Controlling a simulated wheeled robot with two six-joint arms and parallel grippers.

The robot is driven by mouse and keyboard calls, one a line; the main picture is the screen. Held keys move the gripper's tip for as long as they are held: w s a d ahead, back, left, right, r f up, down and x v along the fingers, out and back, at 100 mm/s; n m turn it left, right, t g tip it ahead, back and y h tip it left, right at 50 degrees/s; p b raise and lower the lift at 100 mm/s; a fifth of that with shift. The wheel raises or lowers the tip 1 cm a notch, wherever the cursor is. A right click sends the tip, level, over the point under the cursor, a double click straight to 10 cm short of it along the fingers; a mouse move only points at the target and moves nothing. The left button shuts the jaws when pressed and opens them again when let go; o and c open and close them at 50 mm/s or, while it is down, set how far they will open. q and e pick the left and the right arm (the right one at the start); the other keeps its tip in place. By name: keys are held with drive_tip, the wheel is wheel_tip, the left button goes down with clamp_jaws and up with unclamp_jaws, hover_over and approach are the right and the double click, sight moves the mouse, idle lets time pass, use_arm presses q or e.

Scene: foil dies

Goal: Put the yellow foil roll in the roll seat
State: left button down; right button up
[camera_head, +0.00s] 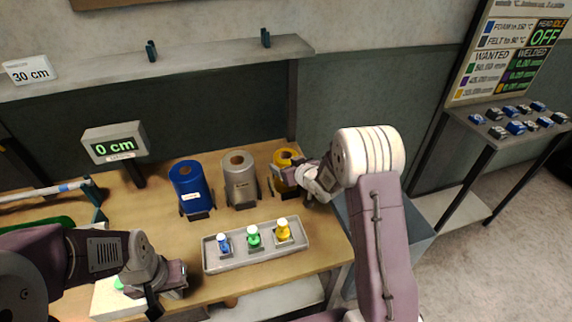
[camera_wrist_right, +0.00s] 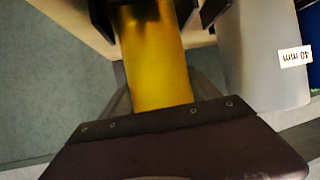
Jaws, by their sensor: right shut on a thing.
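The yellow foil roll (camera_head: 284,157) stands upright at the back right of the wooden table, partly hidden by my right gripper (camera_head: 306,181). In the right wrist view the yellow roll (camera_wrist_right: 155,60) lies between the dark fingers, and the gripper is shut on it. I cannot tell whether the roll touches the table. My left gripper (camera_head: 165,288) is low over the front left of the table, apart from the rolls; its finger gap is unclear. I cannot pick out the roll seat with certainty.
A blue roll (camera_head: 186,181) and a grey roll (camera_head: 239,177) stand left of the yellow one. A grey tray (camera_head: 212,262) with blue, green and yellow stamps lies in front. A "0 cm" display (camera_head: 114,143) stands at back left, near a blue-tipped rod (camera_head: 50,189). A shelf (camera_head: 200,58) hangs above.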

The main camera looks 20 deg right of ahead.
drive_tip(key=o, duration=1.9)
drive_tip(key=shift+f, duration=0.1)
drive_tip(key=shift+s+d+r, duration=0.1)
drive_tip(key=shift+s+r, duration=0.05)
drive_tip(key=shift+r, duration=0.2)
drive_tip(key=v, duration=1.2)
drive_tip(key=s+f+m+g+h, duration=0.1)
drive_tip(key=s+f+g, duration=0.2)
drive_tip(key=s, duration=0.4)
drive_tip(key=s+a+f+m+g, duration=0.1)
drive_tip(key=s+f+g, duration=0.1)
drive_tip(key=s+g, duration=0.2)
drive_tip(key=s+a+f+g+h, duration=0.1)
drive_tip(key=s+f+g, duration=0.2)
drive_tip(key=s, duration=0.7)
drive_tip(key=shift+s+a+f+m+g+h, duration=0.15)
drive_tip(key=shift+s+f+m+g+h, duration=0.2)
drive_tip(key=shift+g, duration=0.25)
